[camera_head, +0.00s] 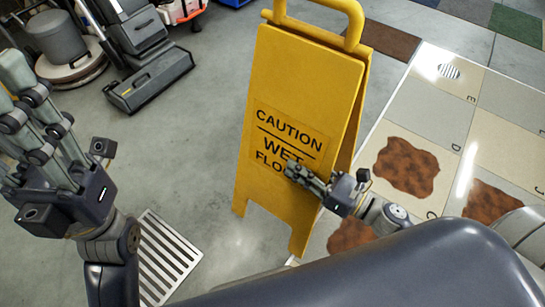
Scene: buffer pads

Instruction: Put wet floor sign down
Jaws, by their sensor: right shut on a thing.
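The yellow wet floor sign (296,95) is in the middle of the head view, leaning slightly, with its handle at the top. Its front panel reads CAUTION WET FLOOR, and a second panel shows behind its right edge. My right gripper (308,182) is shut on the sign at its lower right edge, with fingers over the lettering. I cannot tell whether the sign's feet touch the floor. My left gripper (22,95) is at the left edge, fingers extended and apart from the sign. It looks open and empty.
A grey floor machine (150,70) and a round scrubber (70,60) stand at the upper left. A metal floor grate (166,258) lies at the lower left. Sample panels with brown stains (405,166) cover the right side. Bare grey concrete (195,140) lies left of the sign.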

